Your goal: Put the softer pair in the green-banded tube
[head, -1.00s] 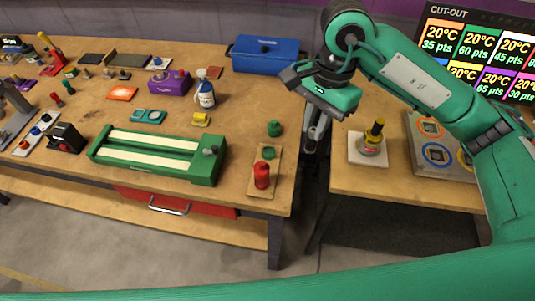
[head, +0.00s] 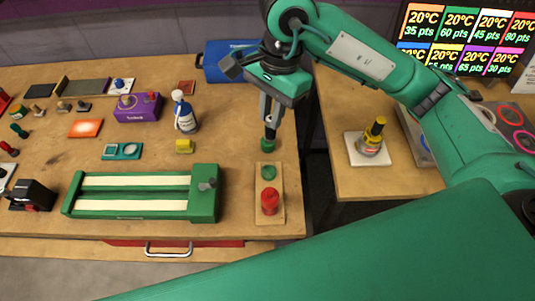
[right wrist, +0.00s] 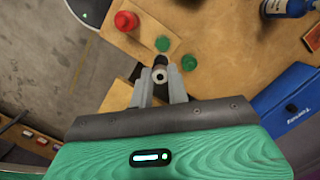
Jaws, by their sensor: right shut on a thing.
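My right gripper (head: 270,125) is above the right end of the left workbench, pointing down. It is shut on a small dark cylinder (right wrist: 160,76) with a pale ring on its end. A round green cap (head: 267,146) stands on the bench under the fingertips; it also shows in the right wrist view (right wrist: 188,62). I cannot tell if the held cylinder touches it. A wooden board (head: 260,216) carries a green disc (head: 268,171) and an upright red cylinder (head: 269,201). No green-banded tube can be clearly made out. My left gripper is not in view.
A green slotted track (head: 205,207) lies left of the board. A gap separates the right bench, which holds a yellow-topped bottle (head: 371,140). A screen (head: 465,40) lists temperatures and points.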

